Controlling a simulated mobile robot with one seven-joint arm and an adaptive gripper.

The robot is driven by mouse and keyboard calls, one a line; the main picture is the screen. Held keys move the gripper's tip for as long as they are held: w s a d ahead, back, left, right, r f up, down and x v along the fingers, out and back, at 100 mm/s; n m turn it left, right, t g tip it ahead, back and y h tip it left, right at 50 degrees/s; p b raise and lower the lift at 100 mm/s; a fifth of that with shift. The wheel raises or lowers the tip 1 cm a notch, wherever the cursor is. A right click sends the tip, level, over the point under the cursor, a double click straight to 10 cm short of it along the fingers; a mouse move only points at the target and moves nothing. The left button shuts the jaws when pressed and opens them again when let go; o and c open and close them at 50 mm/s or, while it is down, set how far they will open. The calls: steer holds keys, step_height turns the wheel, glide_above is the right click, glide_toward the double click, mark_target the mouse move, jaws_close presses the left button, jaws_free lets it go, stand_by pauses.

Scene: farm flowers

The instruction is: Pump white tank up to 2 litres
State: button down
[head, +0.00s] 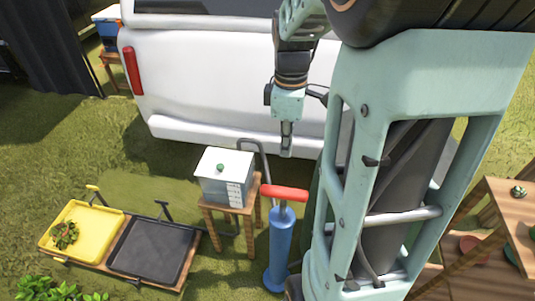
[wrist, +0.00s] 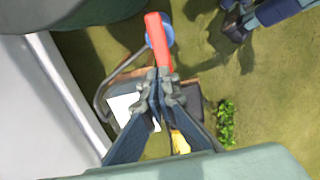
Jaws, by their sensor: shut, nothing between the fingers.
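The white tank (head: 222,182) is a box with a white lid, a green knob and level marks on its front. It stands on a small wooden stool (head: 215,210); it is partly hidden behind my fingers in the wrist view (wrist: 121,107). The level inside is too small to read. To its right stands a blue pump (head: 280,245) with a red T-handle (head: 284,193), which also shows in the wrist view (wrist: 158,38). My gripper (head: 286,152) is shut and empty, pointing down above the handle and apart from it. In the wrist view its fingertips (wrist: 159,76) appear near the handle's end.
A white vehicle (head: 220,80) stands close behind. A grey hose or pipe (head: 262,150) curves behind the tank. A yellow tray (head: 90,218) with a plant and a dark tray (head: 150,248) lie at left. A wooden shelf (head: 510,200) is at right.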

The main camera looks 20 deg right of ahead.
mark_target(283, 189)
step_height(283, 189, down, 14)
steer(key=b, duration=0.2)
steer(key=shift+b, duration=0.35)
step_height(283, 189, down, 10)
steer(key=b, duration=0.6)
steer(key=shift+s+r, duration=0.1)
steer(key=shift+r, duration=0.05)
steer(key=shift+r, duration=0.4)
step_height(283, 189, up, 13)
steer(key=p, duration=0.5)
steer(key=shift+r, duration=0.2)
